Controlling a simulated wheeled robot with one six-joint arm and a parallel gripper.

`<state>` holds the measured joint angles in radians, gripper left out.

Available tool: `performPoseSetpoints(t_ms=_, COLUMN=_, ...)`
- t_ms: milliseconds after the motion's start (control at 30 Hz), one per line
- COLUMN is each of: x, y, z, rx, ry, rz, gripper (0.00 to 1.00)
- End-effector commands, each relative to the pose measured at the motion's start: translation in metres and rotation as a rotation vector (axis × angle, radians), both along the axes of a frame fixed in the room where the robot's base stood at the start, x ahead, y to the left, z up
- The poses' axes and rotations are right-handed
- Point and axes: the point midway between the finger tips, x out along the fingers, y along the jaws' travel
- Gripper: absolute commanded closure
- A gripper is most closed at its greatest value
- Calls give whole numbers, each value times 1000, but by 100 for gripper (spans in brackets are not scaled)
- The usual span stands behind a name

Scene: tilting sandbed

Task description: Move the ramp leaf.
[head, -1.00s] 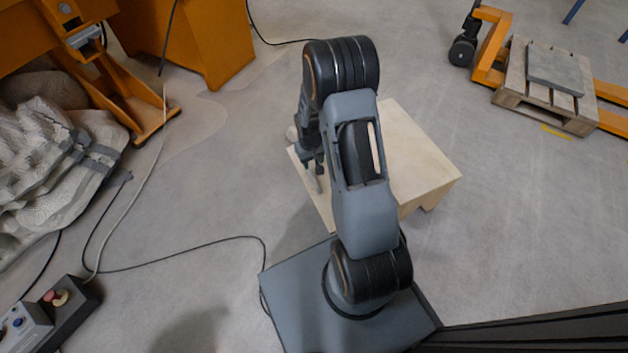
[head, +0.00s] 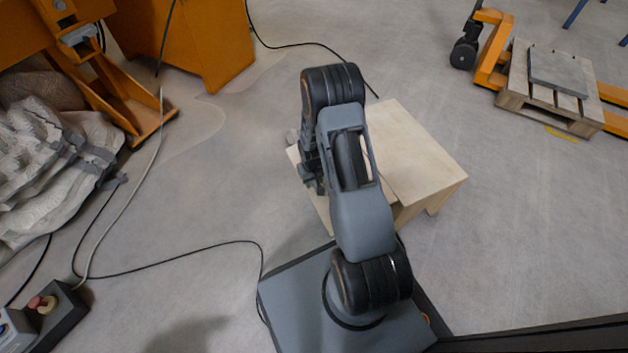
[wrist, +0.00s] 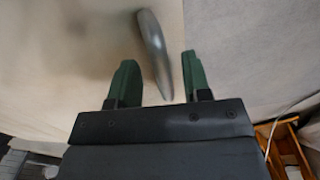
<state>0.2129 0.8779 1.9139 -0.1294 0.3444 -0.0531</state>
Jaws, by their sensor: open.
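The ramp leaf (head: 321,208) is a pale wooden board at the left of a pale wooden stand (head: 425,165); my arm hides much of it in the head view. In the wrist view the pale board (wrist: 50,70) fills the left and middle. A curved silver handle (wrist: 154,50) stands on it. My gripper (wrist: 158,70) has green fingers, open, with the handle's lower end between them, nearer the right finger. No grip on it shows. In the head view my gripper (head: 315,180) is low over the leaf, its fingertips hard to make out.
Orange machinery (head: 205,45) and a grey-white crumpled sack (head: 50,165) stand left. A black cable (head: 170,253) crosses the floor to a control box (head: 50,315). A pallet (head: 545,95) on an orange pallet truck is far right. Floor right of the stand is clear.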

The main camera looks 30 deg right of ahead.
Motion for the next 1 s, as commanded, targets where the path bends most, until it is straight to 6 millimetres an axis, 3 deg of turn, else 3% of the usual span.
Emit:
performPoseSetpoints(t_ms=167, x=0, y=0, z=0, rx=0, ry=0, rz=0, gripper=57)
performPoseSetpoints(t_ms=600, x=0, y=0, z=0, rx=0, ry=0, rz=0, gripper=99)
performPoseSetpoints(t_ms=1000, x=0, y=0, z=6, rx=0, ry=0, rz=1, gripper=100)
